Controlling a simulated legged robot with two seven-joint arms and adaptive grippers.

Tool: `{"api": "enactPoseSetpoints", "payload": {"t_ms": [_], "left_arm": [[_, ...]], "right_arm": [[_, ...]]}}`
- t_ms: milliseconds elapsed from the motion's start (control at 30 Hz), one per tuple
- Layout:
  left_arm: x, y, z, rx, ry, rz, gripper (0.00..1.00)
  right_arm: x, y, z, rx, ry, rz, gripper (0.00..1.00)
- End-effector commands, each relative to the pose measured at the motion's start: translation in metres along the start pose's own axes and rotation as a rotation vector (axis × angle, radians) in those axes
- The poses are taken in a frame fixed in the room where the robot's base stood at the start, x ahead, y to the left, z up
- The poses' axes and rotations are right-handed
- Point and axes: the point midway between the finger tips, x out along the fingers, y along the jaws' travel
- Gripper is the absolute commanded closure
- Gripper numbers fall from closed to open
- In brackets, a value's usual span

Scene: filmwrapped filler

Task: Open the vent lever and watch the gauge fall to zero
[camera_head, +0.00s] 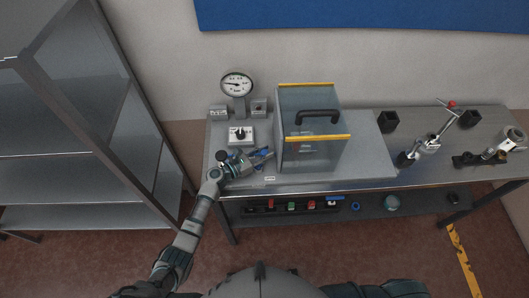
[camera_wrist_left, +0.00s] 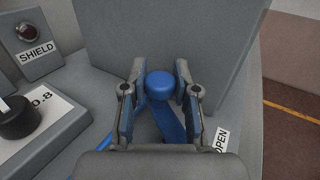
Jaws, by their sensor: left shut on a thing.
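The round white gauge (camera_head: 237,85) stands on a post at the back left of the bench; its dark needle shows, but its numbers are too small to read. The blue vent lever (camera_wrist_left: 160,84) has a round knob and a flat blue arm. My left gripper (camera_wrist_left: 160,92) is shut on the blue lever, its fingers on either side of the knob. An OPEN label (camera_wrist_left: 220,140) lies right of the lever's arm. In the head view my left gripper (camera_head: 264,156) is low at the bench's front left, left of the clear box. My right gripper is out of view.
A clear box (camera_head: 311,143) with yellow edges and a black handle stands mid-bench. A dial plate (camera_head: 240,135) and a SHIELD indicator (camera_wrist_left: 28,33) sit near the lever. Clamps and black blocks (camera_head: 390,121) stand at right. A metal shelf (camera_head: 90,140) stands left.

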Motion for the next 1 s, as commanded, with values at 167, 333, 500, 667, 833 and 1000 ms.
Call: {"api": "enactPoseSetpoints", "payload": {"t_ms": [167, 333, 500, 667, 833, 1000], "left_arm": [[0.0, -0.002, -0.003, -0.002, 0.005, -0.005, 1.0], [0.0, -0.002, -0.003, -0.002, 0.004, -0.004, 0.49], [0.0, -0.001, -0.002, -0.001, 0.003, -0.002, 0.46], [0.0, 0.0, -0.001, -0.001, 0.002, -0.001, 0.46], [0.0, 0.0, 0.0, -0.001, 0.001, 0.017, 0.46], [-0.003, 0.003, 0.003, -0.004, 0.001, 0.129, 0.46]], "right_arm": [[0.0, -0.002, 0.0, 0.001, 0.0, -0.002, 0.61], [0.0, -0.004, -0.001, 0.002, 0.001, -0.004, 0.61], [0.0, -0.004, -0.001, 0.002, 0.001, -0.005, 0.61], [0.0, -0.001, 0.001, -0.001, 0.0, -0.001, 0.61], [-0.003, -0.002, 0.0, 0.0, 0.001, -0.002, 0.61], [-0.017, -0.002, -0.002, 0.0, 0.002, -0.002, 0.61]]}}
